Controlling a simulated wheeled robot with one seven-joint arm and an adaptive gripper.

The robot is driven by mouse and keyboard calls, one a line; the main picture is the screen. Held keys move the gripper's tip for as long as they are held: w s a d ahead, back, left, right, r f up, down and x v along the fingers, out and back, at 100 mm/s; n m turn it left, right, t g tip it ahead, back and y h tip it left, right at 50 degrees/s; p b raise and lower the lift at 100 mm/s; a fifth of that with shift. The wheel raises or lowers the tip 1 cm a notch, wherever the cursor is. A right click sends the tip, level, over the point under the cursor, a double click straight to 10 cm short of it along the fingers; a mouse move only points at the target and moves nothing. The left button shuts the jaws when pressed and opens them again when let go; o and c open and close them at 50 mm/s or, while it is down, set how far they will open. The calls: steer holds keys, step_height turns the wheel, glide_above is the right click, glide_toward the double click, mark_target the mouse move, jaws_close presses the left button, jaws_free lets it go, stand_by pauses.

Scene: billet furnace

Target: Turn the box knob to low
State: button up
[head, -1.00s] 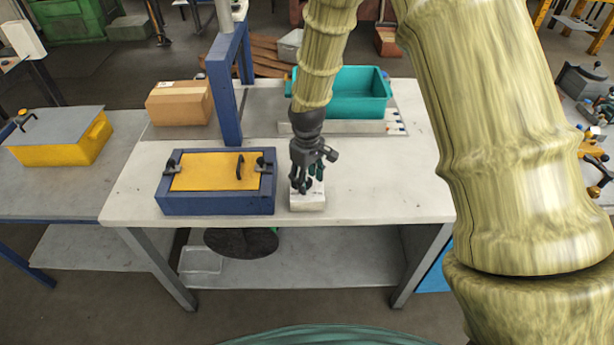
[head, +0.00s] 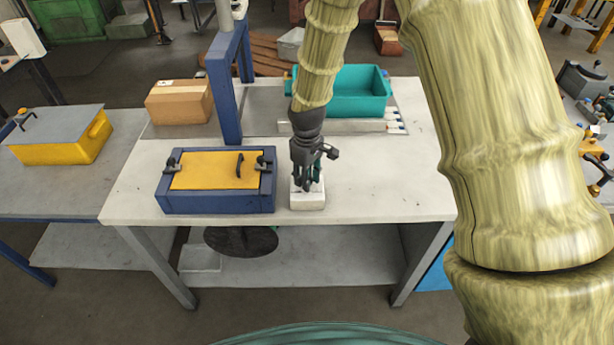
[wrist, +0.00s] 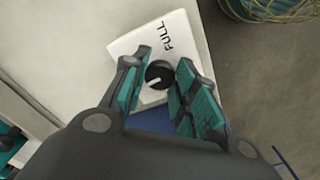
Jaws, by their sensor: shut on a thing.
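The white box (head: 308,204) sits near the front edge of the white table, right of the blue case. In the wrist view the box (wrist: 185,28) shows the word FULL on its top. Its round black knob (wrist: 159,74) has a white pointer mark on the lower-left side, away from the word FULL. My gripper (head: 308,187) points down over the box. In the wrist view my gripper's (wrist: 162,70) teal-padded fingers stand on both sides of the knob and are shut on it. Other markings on the box are hidden by the fingers.
A blue case with a yellow lid (head: 215,182) stands close left of the box. A cardboard box (head: 180,102), a blue post (head: 222,95) and a teal bin (head: 360,92) stand behind. The table (head: 400,190) right of the box is clear.

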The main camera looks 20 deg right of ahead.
steer(key=n, duration=0.5)
steer(key=shift+p, duration=0.35)
steer(key=n+p, duration=0.1)
steer(key=n, duration=0.3)
steer(key=shift+r, duration=0.1)
steer(key=n+p, duration=0.2)
steer(key=n, duration=0.3)
steer(key=shift+w+n, duration=0.1)
steer(key=shift+n, duration=0.3)
steer(key=n+p, duration=0.1)
steer(key=n, duration=0.3)
steer(key=shift+n+p, duration=0.3)
steer(key=o, duration=1.1)
steer(key=shift+c, duration=0.2)
